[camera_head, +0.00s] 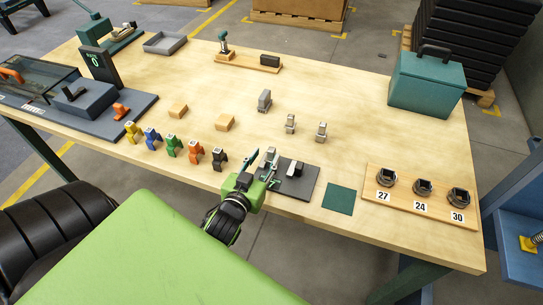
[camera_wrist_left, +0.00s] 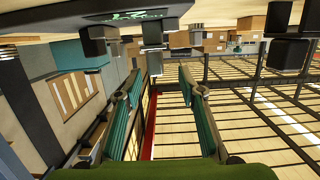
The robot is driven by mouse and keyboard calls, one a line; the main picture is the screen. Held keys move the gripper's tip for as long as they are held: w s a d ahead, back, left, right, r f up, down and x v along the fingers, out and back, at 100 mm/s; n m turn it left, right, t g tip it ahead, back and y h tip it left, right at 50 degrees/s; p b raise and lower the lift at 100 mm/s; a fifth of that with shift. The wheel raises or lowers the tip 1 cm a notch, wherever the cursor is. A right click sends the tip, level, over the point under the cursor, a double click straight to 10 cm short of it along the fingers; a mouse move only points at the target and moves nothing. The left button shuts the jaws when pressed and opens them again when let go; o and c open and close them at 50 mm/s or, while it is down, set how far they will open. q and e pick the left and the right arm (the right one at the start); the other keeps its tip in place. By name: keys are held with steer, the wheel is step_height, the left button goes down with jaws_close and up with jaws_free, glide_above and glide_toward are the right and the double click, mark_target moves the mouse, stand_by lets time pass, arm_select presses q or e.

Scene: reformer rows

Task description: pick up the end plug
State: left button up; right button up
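My left gripper (camera_head: 262,166) is at the table's front edge, at the left end of a dark grey plate (camera_head: 304,186). Its teal fingers are apart with nothing between the pads; they also show spread in the left wrist view (camera_wrist_left: 160,92). A small grey piece (camera_head: 270,153) stands just beyond the fingertips, partly hidden by them. Another small grey piece (camera_head: 295,168) stands on the plate to the right. More grey pieces stand farther back: one upright (camera_head: 290,123), one to its right (camera_head: 321,131) and a darker block (camera_head: 264,100). I cannot tell which is the end plug.
Several coloured clips, including a black one (camera_head: 219,158), stand left of the gripper. A green square (camera_head: 339,198) and a wooden board (camera_head: 408,205) with round sockets lie to the right. A teal toolbox (camera_head: 427,84) stands at the back right. The middle of the table is mostly clear.

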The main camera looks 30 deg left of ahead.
mark_target(270, 153)
arm_select(q)
steer(key=x, duration=0.3)
steer(key=p+x, duration=0.1)
steer(key=shift+w+d+f, duration=0.2)
steer(key=shift+w+d, duration=0.05)
steer(key=shift+w, duration=0.15)
jaws_close()
steer(key=shift+r, duration=0.1)
